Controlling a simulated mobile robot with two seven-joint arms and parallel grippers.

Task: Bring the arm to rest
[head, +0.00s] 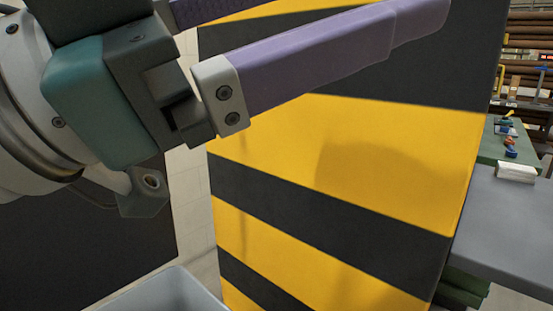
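My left gripper (345,12) comes in from the upper left, large and close to the camera. One long purple finger stretches up and to the right across the view. Part of the second purple finger shows at the top edge, with its tip cut off. The two fingers stand apart and I see nothing between them but the striped surface behind. My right gripper is not in view.
A tall panel with yellow and black stripes (350,190) fills the middle, behind the gripper. A grey bin rim (165,290) shows at the bottom left. A grey tabletop (510,230) with a white block (515,172) is at the right. Brown rollers (530,42) lie stacked beyond.

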